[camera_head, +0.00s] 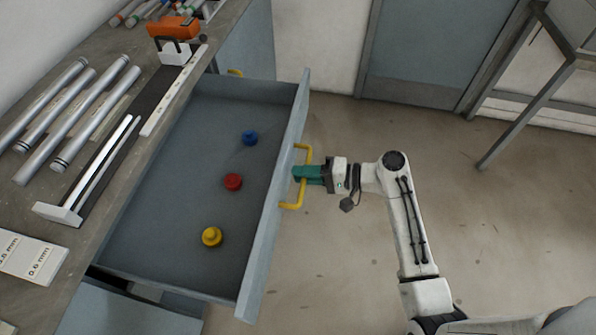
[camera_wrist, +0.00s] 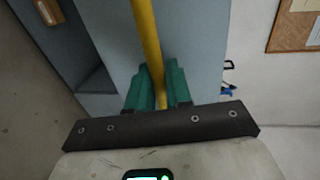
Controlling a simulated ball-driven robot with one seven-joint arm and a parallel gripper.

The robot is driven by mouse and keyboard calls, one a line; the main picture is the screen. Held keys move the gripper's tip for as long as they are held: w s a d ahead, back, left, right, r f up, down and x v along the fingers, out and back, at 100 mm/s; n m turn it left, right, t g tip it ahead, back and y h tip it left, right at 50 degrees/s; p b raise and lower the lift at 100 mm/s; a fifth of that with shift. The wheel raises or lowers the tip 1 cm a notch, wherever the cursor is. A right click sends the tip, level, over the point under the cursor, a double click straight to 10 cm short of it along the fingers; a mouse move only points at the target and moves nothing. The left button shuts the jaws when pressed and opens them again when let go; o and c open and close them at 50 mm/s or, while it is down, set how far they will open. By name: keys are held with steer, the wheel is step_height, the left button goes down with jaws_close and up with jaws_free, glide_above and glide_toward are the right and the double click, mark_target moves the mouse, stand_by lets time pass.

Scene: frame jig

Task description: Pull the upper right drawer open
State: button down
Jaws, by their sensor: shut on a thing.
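The drawer (camera_head: 180,150) is pulled well out from under the bench in the head view, its inside showing. Its yellow handle (camera_head: 309,153) is on the outer face of the front panel (camera_head: 270,235). My gripper (camera_head: 298,172), with green fingers, is at the middle of the handle, coming from the right. In the wrist view the handle bar (camera_wrist: 147,45) runs between the two green fingers (camera_wrist: 158,90), which are shut on it. Inside the drawer are a blue knob-like piece (camera_head: 250,138), a red one (camera_head: 233,182) and a yellow one (camera_head: 212,237), set apart.
The bench top (camera_head: 110,185) carries several metal rods (camera_head: 78,118), a rail-like jig (camera_head: 95,170), an orange tool (camera_head: 174,27) and a white label plate (camera_head: 32,257). Another yellow handle (camera_head: 235,72) shows beyond the drawer. A metal frame (camera_head: 525,115) stands at right. The floor (camera_head: 330,260) beside the drawer looks clear.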

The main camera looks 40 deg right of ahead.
steer(key=c, duration=1.2)
jaws_free()
steer(key=b+v, duration=0.1)
steer(key=v, duration=1)
steer(key=shift+f, duration=0.1)
steer(key=shift+w, duration=0.1)
